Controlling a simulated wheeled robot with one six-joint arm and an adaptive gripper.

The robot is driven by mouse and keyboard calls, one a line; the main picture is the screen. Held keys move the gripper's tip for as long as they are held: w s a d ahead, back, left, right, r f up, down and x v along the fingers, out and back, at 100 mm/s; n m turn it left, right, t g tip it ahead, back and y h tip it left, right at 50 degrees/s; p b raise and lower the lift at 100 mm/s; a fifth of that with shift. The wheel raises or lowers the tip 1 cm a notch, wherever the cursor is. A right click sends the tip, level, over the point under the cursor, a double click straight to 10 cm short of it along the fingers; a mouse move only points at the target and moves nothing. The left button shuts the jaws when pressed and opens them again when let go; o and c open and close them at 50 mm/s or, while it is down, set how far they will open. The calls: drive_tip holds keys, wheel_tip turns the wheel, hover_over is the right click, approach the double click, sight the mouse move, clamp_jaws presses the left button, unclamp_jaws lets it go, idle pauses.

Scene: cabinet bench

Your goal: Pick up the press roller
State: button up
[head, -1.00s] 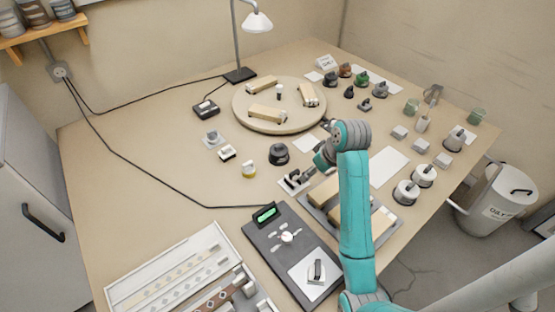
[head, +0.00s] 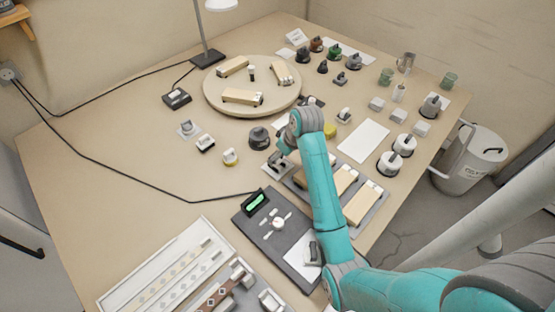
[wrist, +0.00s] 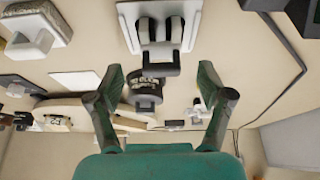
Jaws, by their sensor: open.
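No label marks the press roller. A likely match is the dark-and-grey tool (wrist: 160,32) on a white plate (wrist: 128,22) at the top of the wrist view; I cannot tell for sure. In the head view its white plate (head: 268,170) lies just below my gripper (head: 283,155), partly hidden by it. In the wrist view my gripper (wrist: 160,80) is open, with nothing between its fingers. The tool lies beyond the fingertips, apart from them. A black labelled weight (wrist: 147,92) shows behind the gap between the fingers; it also stands left of my gripper in the head view (head: 258,138).
A round board (head: 225,107) with wooden blocks stands behind. A dark device with a green display (head: 255,202) is in front, beside a white slotted tray (head: 170,262).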

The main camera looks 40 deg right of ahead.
drive_tip(key=shift+x, duration=1.75)
drive_tip(key=c, duration=1.4)
drive_tip(key=shift+o, duration=0.2)
